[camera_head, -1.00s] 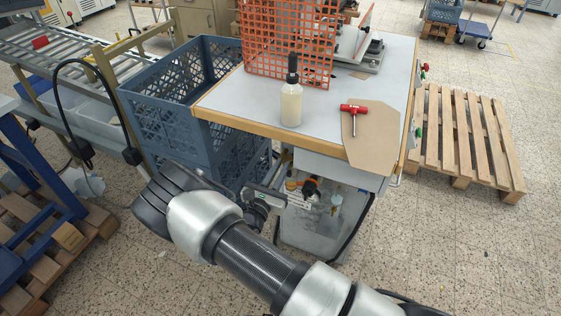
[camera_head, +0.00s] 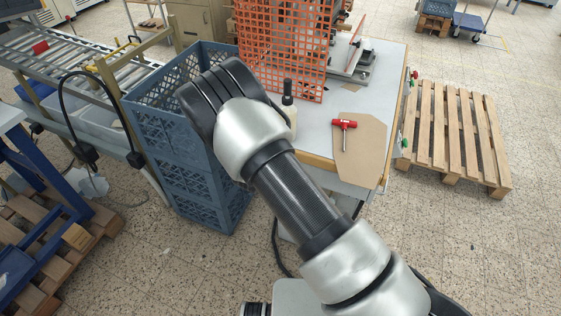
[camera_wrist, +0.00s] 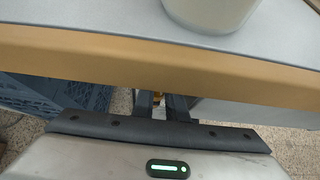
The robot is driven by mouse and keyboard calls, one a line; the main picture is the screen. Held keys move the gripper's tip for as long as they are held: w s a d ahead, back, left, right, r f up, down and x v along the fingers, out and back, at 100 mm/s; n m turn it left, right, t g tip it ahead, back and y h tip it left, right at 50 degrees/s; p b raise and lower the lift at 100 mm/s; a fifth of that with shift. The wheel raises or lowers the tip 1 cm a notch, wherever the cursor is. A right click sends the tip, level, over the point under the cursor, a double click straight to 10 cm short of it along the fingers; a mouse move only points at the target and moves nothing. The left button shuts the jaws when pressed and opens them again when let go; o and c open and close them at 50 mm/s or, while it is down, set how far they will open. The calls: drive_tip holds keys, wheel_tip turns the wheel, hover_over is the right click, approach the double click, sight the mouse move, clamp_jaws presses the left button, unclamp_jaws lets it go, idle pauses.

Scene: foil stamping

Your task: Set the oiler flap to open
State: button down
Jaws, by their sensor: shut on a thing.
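My gripper (camera_wrist: 162,104) shows in the wrist view, its two dark fingers reaching down beneath the table's wooden edge. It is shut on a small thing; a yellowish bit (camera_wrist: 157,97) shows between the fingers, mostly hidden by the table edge. I cannot make out whether this is the oiler flap, or how the flap is set. In the head view my arm hides my gripper and the place under the table's front edge.
The table (camera_head: 322,113) carries a pale bottle (camera_head: 288,110), a red-handled tool (camera_head: 343,124) on a brown board (camera_head: 360,150) and an orange grid (camera_head: 282,45). Blue crates (camera_head: 190,165) stand close at the left. A wooden pallet (camera_head: 455,135) lies at the right.

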idle(0.5)
drive_tip(key=c, duration=1.8)
unclamp_jaws()
drive_tip(key=shift+o, duration=0.2)
drive_tip(key=v, duration=1.7)
drive_tip(key=shift+r, duration=0.25)
